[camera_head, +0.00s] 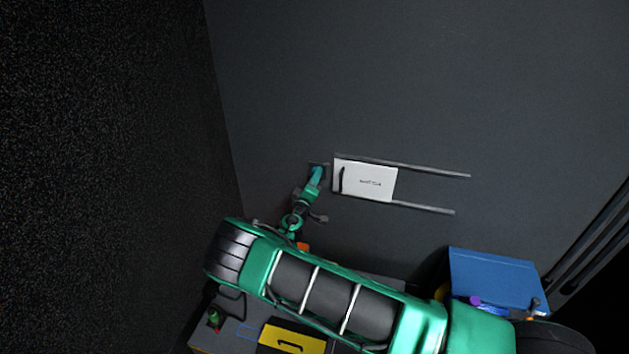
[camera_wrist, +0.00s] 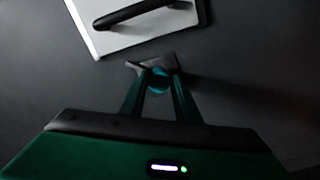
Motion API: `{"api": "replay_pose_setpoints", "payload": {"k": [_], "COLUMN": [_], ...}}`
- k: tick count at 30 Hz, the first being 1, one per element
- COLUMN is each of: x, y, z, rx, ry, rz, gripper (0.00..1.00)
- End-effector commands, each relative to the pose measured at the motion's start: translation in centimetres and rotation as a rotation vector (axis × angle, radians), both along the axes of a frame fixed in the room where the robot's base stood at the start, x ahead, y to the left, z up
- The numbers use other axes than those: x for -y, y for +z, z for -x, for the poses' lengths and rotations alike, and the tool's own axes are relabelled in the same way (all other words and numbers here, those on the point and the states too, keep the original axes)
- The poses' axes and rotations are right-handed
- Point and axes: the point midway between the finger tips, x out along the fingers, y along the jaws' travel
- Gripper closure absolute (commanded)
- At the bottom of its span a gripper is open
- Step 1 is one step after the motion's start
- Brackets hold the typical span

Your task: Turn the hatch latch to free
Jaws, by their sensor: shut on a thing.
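The hatch (camera_head: 378,183) is a white panel with a dark handle and a small unreadable label, set between two rails on the dark wall. The hatch latch (camera_head: 317,173) is a small teal piece on a dark mount, just left of the panel. My gripper (camera_head: 309,189) reaches up to it from below. In the wrist view, the fingers of my gripper (camera_wrist: 158,88) are closed on the teal latch (camera_wrist: 158,78), which shows between them. The white hatch (camera_wrist: 135,22) and its handle lie just beyond, apart from the fingers. The fingers hide part of the latch, and its exact turn cannot be told.
Two grey rails (camera_head: 430,170) run right from the hatch, with bare wall between them. A dark speckled wall (camera_head: 105,170) stands at left.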

Motion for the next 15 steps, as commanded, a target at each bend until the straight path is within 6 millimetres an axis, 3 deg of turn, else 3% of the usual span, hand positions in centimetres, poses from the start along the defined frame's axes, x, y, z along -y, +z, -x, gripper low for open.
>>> {"api": "replay_pose_setpoints", "payload": {"k": [15], "x": [-0.52], "y": [-0.05], "z": [-0.01], "rx": [-0.171], "ry": [0.013], "rz": [0.443], "gripper": [0.93]}}
